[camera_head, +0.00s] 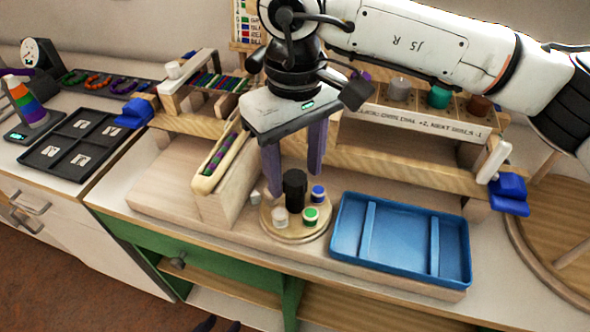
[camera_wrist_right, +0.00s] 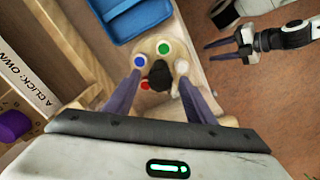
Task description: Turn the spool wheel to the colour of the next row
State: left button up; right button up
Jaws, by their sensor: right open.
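The spool wheel is a round wooden disc (camera_head: 300,236) with a black centre knob (camera_head: 295,186). Around the knob sit a white spool (camera_head: 280,216), a green spool (camera_head: 310,216) and a blue spool (camera_head: 318,193); a red spool (camera_wrist_right: 146,85) shows in the right wrist view. My right gripper (camera_head: 294,172) is open above the wheel, its fingers on either side of the knob and apart from it. A colour list card (camera_head: 246,22) stands at the back, partly hidden by my right arm. My left gripper (camera_wrist_right: 209,30) is open and empty, away from the wheel.
A blue divided tray (camera_head: 403,211) is right of the wheel. A wooden block with a bead-filled channel (camera_head: 232,185) stands left of it. Behind is a wooden frame with a lettered strip (camera_head: 415,118) and coloured knobs. A black compartment tray (camera_head: 47,167) lies far left.

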jog(key=shift+f, duration=0.6)
jog(key=c, duration=1.1)
jog(key=shift+o, duration=0.3)
jog(key=shift+m, duration=0.3)
